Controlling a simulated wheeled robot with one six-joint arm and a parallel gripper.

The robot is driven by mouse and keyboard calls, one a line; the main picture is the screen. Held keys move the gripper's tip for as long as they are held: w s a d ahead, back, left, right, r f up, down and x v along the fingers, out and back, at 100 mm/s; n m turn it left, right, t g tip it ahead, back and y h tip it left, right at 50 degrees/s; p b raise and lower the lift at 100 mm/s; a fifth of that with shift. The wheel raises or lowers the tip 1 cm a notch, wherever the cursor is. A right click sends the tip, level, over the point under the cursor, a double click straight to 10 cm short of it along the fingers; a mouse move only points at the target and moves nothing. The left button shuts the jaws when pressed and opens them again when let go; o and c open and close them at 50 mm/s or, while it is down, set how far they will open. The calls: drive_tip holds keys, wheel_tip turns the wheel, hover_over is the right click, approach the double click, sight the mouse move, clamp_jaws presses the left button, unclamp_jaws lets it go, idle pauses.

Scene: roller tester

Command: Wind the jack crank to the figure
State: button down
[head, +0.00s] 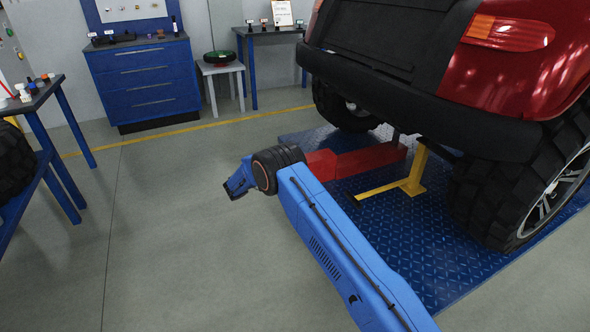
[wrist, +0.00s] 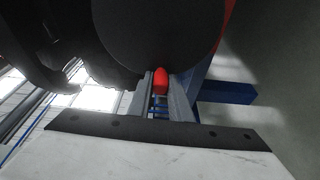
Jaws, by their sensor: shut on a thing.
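The red jack (head: 350,162) lies low behind the red vehicle (head: 520,80), its far end by the rear bumper. In the wrist view my gripper (wrist: 161,88) has its two grey fingers on either side of a small red grip (wrist: 161,78), which looks like the crank's handle. My gripper is shut on it. In the head view my blue arm reaches to the jack's near end, and the fingers and the crank cannot be made out there. No readable figure shows in either view.
A yellow stand (head: 408,182) is beside the jack on the blue chequered plate (head: 425,240). A blue drawer cabinet (head: 145,82), a stool (head: 222,70) and a table (head: 272,31) with a paper sign (head: 282,13) stand behind.

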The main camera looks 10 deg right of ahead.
drive_tip(key=shift+r, duration=0.25)
wheel_tip(320, 180, up, 3)
drive_tip(key=m+h, duration=0.1)
drive_tip(key=m, duration=0.4)
drive_tip(key=shift+f, duration=0.15)
drive_tip(key=shift+s+m, duration=0.1)
drive_tip(key=shift+m, duration=0.2)
drive_tip(key=m, duration=0.1)
drive_tip(key=r+m+h, duration=0.1)
drive_tip(key=shift+s+d+r+m, duration=0.15)
drive_tip(key=shift+s+r+m, duration=0.15)
drive_tip(key=shift+m, duration=0.1)
drive_tip(key=shift+s+d+r+m+g+h, duration=0.15)
drive_tip(key=shift+r+m+h, duration=0.15)
drive_tip(key=shift+m, duration=0.3)
drive_tip(key=shift+s+a+r+m+g+h, duration=0.1)
drive_tip(key=shift+s+r+m+g+h, duration=0.1)
drive_tip(key=shift+m+h, duration=0.3)
